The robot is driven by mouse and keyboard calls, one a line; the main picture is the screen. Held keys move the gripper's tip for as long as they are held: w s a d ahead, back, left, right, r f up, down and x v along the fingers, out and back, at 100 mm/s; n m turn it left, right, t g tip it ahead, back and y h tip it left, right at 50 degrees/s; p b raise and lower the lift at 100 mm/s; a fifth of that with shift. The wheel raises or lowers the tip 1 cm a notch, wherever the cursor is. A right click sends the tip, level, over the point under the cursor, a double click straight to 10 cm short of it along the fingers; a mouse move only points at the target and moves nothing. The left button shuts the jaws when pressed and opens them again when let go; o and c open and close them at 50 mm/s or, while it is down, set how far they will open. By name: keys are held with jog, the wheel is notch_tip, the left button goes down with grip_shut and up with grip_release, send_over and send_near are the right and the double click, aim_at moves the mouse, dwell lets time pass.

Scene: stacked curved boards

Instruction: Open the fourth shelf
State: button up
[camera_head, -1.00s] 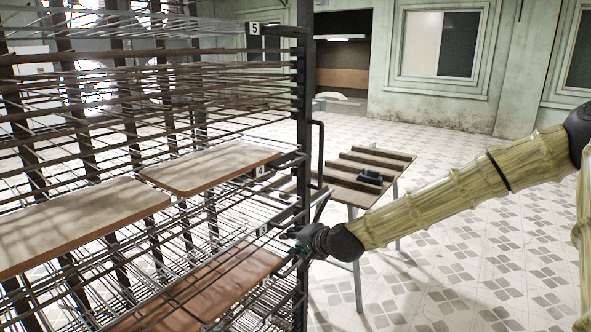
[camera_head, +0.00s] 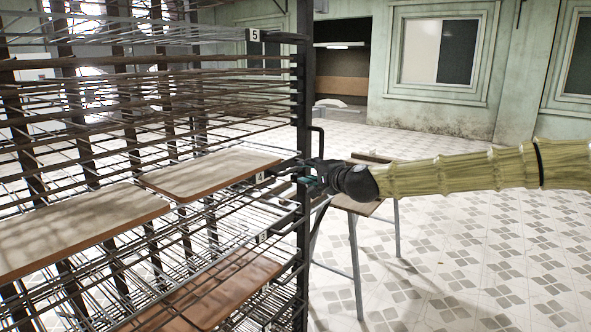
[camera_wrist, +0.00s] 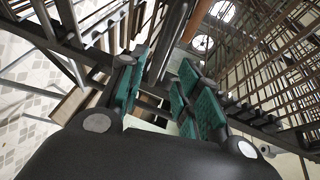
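The fourth shelf, a wire rack level with a small "4" tag (camera_head: 260,177), is in the head view's middle left. Two pale-topped boards with brown edges (camera_head: 208,173) lie on it. My gripper (camera_head: 291,170) is at the rack's front right post (camera_head: 303,120), just right of the "4" tag. In the wrist view its green-padded fingers (camera_wrist: 157,97) are apart, with dark rack bars showing beyond and between them. I cannot tell whether a finger touches the shelf frame.
The "5" tag (camera_head: 254,35) marks a level above. Reddish-brown boards (camera_head: 225,290) lie on a lower level. A small table (camera_head: 355,205) stands behind my arm, right of the rack. The tiled floor (camera_head: 480,260) at the right is open.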

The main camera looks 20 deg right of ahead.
aim_at(297, 169)
jog(key=shift+p+x, duration=0.35)
jog(key=shift+x, duration=3.15)
jog(key=shift+c, duration=0.4)
grip_shut()
